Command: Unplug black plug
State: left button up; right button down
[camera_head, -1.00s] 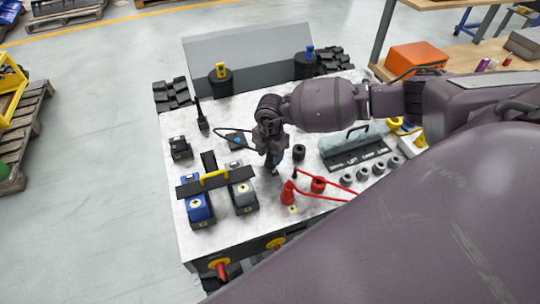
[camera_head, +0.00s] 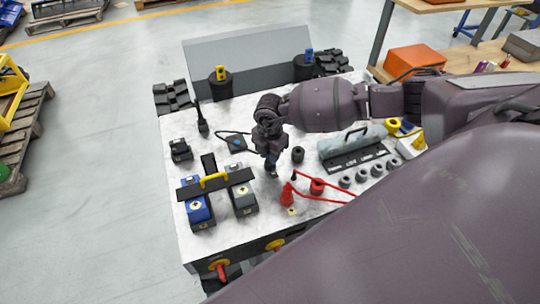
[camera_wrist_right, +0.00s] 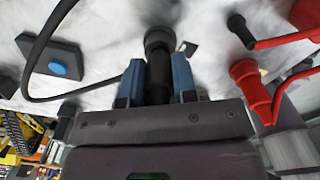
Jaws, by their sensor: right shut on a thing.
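My right gripper (camera_head: 271,171) points down over the middle of the white tabletop. In the right wrist view its two blue fingers (camera_wrist_right: 157,82) are shut on the black plug (camera_wrist_right: 158,72), a dark cylinder between them. A wider round black piece (camera_wrist_right: 158,38) shows at the plug's far end. I cannot tell whether it is a socket or part of the plug, nor whether the plug is seated. A black cable (camera_wrist_right: 30,75) loops by the black pad with a blue button (camera_wrist_right: 58,67), which also shows in the head view (camera_head: 237,144). My left gripper is not in view.
Red connectors (camera_head: 317,186) with red cables lie right of the gripper, and a black cylinder (camera_head: 298,155) stands close by. A yellow-handled black bar (camera_head: 215,182) lies over blue and grey blocks at front left. Several grey rings (camera_head: 362,174) and a grey handled case (camera_head: 352,140) are at right.

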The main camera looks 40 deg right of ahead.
jog(key=shift+r+p, duration=0.4)
jog(key=shift+r, duration=0.1)
jog(key=shift+r+p, duration=0.35)
jog(key=shift+r, duration=0.05)
jog(key=shift+r, duration=0.1)
jog(key=shift+r+p, duration=1.5)
jog(key=shift+r, duration=0.2)
